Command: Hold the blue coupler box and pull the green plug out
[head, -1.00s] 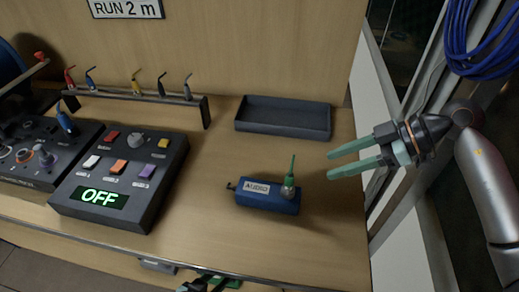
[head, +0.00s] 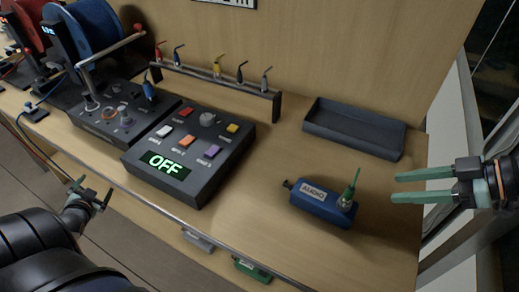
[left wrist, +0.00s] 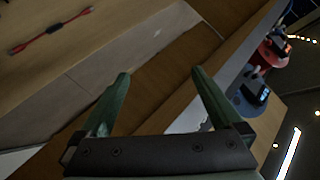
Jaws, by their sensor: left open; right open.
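The blue coupler box (head: 318,205), labelled AUDIO, sits on the wooden bench at the right of the head view. The green plug (head: 350,189) stands upright in a round silver socket at the box's right end. My right gripper (head: 394,187) is open and empty, to the right of the plug and apart from it. My left gripper (head: 92,193) is open and empty at the lower left, in front of the bench edge and far from the box. It also shows open in the left wrist view (left wrist: 160,85), with nothing between its fingers.
A control panel (head: 222,169) reading OFF stands left of the box. An empty dark tray (head: 352,130) lies behind it. A rack (head: 222,86) with several coloured plugs and cable reels (head: 92,30) are further left. The bench around the box is clear.

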